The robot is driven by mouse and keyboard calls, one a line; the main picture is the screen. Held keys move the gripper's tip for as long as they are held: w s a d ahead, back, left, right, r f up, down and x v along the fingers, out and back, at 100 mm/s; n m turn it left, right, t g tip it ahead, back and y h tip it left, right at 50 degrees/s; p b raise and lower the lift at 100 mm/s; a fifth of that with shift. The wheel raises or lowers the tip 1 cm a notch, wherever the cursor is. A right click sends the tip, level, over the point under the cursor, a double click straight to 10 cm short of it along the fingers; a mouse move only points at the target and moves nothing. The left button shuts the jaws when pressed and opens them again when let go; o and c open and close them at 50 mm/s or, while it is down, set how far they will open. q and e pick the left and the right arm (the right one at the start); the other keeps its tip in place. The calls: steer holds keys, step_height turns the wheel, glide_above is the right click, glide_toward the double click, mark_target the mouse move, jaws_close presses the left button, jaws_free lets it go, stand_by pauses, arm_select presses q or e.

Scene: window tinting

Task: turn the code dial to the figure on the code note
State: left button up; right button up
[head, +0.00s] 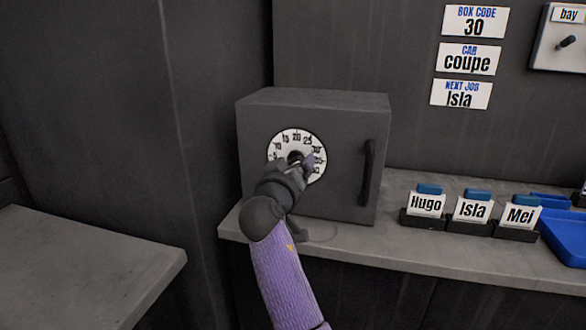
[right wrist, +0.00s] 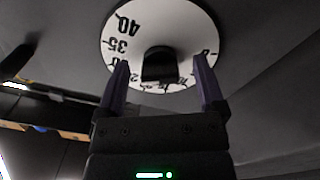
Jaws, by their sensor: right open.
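The code note (head: 474,22) on the back wall reads "BOX CODE 30". The code dial (head: 284,143) is a white numbered disc with a dark centre knob on the front of a grey safe (head: 345,118). The figure nearest the dial's top looks like 20, with 25 and 30 to its right. My right gripper (head: 300,160) is at the dial and covers its lower part. In the right wrist view the open fingers of my right gripper (right wrist: 160,62) stand on either side of the knob (right wrist: 158,68), with gaps visible. The dial face (right wrist: 185,22) shows 35 and 40. My left gripper is out of view.
The safe has a dark vertical handle (head: 367,172) and stands on a grey shelf (head: 350,243). Name cards for Hugo (head: 426,204), Isla (head: 473,208) and Mel (head: 521,215) stand to its right, near a blue tray (head: 566,240). Another grey surface (head: 80,265) is at left.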

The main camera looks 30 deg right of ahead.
arm_select(q)
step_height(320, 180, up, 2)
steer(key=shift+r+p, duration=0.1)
steer(key=shift+p, duration=1)
arm_select(e)
steer(key=v, duration=1)
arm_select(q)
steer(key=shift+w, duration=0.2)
